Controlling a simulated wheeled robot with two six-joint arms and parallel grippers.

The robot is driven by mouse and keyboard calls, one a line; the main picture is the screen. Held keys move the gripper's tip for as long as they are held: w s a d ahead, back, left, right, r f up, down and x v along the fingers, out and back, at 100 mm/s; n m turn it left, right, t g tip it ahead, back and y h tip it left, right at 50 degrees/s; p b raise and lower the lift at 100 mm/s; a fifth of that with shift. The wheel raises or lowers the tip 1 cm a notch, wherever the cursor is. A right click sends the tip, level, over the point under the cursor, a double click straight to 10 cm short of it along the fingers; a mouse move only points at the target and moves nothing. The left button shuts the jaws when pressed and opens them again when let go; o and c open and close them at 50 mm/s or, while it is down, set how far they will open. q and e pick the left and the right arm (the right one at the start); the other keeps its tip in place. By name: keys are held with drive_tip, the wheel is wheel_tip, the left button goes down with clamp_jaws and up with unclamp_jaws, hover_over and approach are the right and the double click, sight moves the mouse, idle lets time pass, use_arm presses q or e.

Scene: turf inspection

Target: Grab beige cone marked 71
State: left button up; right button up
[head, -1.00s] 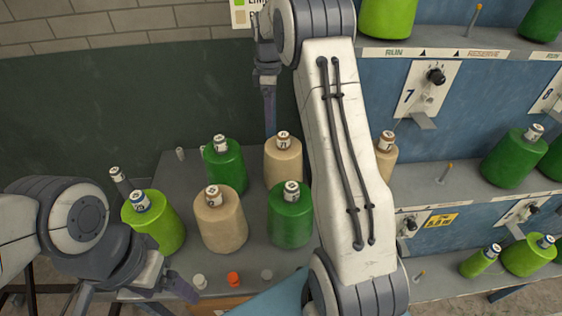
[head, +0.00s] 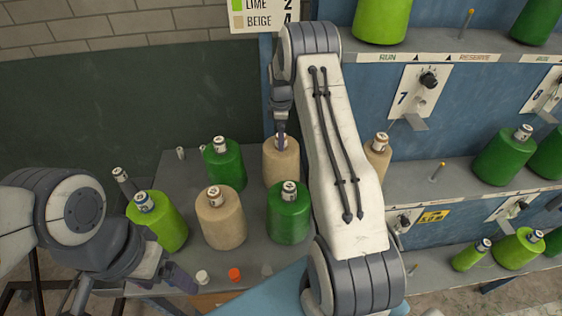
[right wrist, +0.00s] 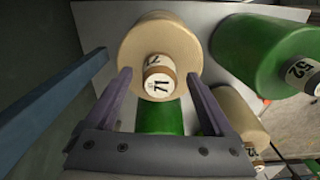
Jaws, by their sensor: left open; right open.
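The beige cone marked 71 (right wrist: 137,42) stands upright at the back of the grey table, its label tube (right wrist: 158,84) facing the right wrist camera. In the head view this beige cone (head: 281,168) is behind my right gripper (head: 280,140). In the right wrist view my right gripper (right wrist: 159,76) is open, with one finger on each side of the label tube and nothing held. I cannot tell whether the fingers touch it. My left gripper (head: 130,288) is open and empty at the table's front left, near the lime cone (head: 168,224).
Dark green cones (head: 226,165) (head: 289,215) and another beige cone (head: 220,220) stand close around it. Small caps, one orange (head: 234,274), lie at the table's front. A shelf rack (head: 465,172) with green cones stands to the right.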

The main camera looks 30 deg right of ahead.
drive_tip(key=shift+f, duration=0.15)
clamp_jaws()
drive_tip(key=shift+w, duration=0.15)
